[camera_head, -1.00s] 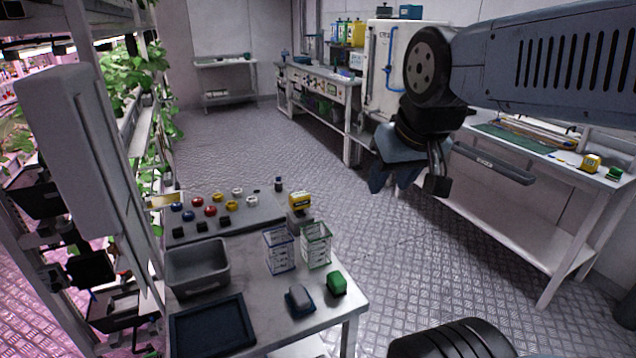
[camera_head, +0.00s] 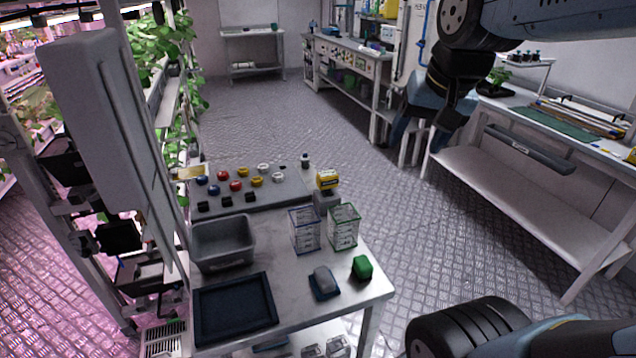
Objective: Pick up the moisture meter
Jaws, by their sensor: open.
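No item is clearly readable as the moisture meter. A small yellow device (camera_head: 327,180) sits on a grey block at the right side of the near table (camera_head: 375,285); I cannot tell if it is the meter. Another yellow item (camera_head: 632,156) shows partly at the right picture edge, on the right bench. A green block (camera_head: 362,267) and a grey-topped blue item (camera_head: 324,282) lie at the near table's front right. My gripper (camera_head: 422,135) hangs in the air at upper right, open and empty, beyond and to the right of the near table in the picture.
The near table also holds a grey bin (camera_head: 222,243), a dark tray (camera_head: 235,308), two wire baskets (camera_head: 305,230) and a board (camera_head: 240,195) with coloured knobs. Plant racks (camera_head: 150,60) stand left. The right bench (camera_head: 535,190) has a green mat. The floor between is clear.

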